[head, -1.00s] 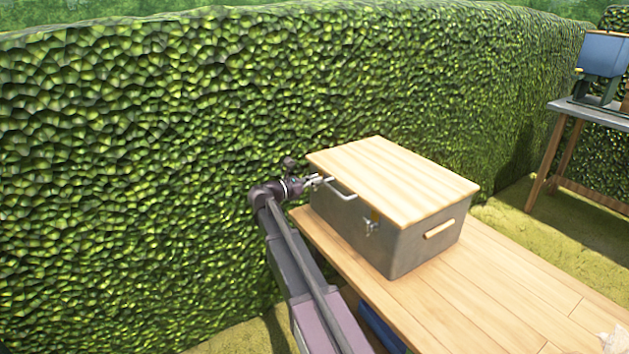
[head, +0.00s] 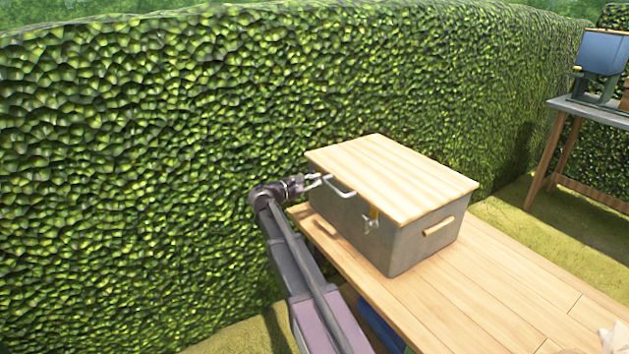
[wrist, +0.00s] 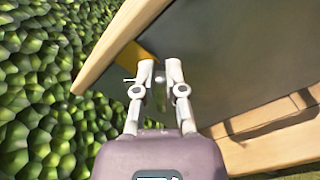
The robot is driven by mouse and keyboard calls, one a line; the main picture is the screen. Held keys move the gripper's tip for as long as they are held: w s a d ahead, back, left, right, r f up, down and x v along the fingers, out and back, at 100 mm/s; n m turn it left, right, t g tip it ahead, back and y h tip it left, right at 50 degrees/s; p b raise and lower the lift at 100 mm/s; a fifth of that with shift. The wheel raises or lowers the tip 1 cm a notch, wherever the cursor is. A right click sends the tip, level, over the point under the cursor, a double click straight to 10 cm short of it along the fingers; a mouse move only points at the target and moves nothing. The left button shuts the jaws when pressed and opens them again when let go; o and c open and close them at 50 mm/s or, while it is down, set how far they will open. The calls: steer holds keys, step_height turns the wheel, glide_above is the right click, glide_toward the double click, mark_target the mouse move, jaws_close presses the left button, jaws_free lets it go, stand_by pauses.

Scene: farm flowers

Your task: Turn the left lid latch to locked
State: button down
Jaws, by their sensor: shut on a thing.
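A grey box (head: 405,245) with a pale wooden lid (head: 395,175) stands on a wooden table. My gripper (head: 315,181) is at the left end of the box's front, just under the lid edge. In the wrist view my gripper (wrist: 159,70) has its two fingers on either side of the small metal left latch (wrist: 160,92), shut on it. A yellow patch (wrist: 146,50) shows beside the fingertips. The latch is mostly hidden by the fingers, so its exact angle cannot be told. The right latch (head: 371,222) hangs on the front near the right corner.
A metal lid handle (head: 341,188) sticks out just right of my gripper. A tall hedge (head: 150,150) stands close on the left and behind. Another table (head: 590,108) is at the far right.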

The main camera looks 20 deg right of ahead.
steer(key=m, duration=0.3)
steer(key=f+m, duration=0.1)
steer(key=m, duration=0.1)
steer(key=shift+s+m+b, duration=0.3)
steer(key=shift+b, duration=0.05)
steer(key=shift+f+m+b, duration=0.15)
steer(key=shift+m, duration=0.9)
steer(key=shift+f+m+b, duration=0.1)
steer(key=shift+m+b, duration=0.05)
steer(key=shift+m, duration=0.9)
steer(key=c, duration=0.7)
jaws_free()
steer(key=s+a, duration=0.2)
steer(key=a, duration=1)
steer(key=shift+s, duration=0.15)
steer(key=shift+d, duration=0.1)
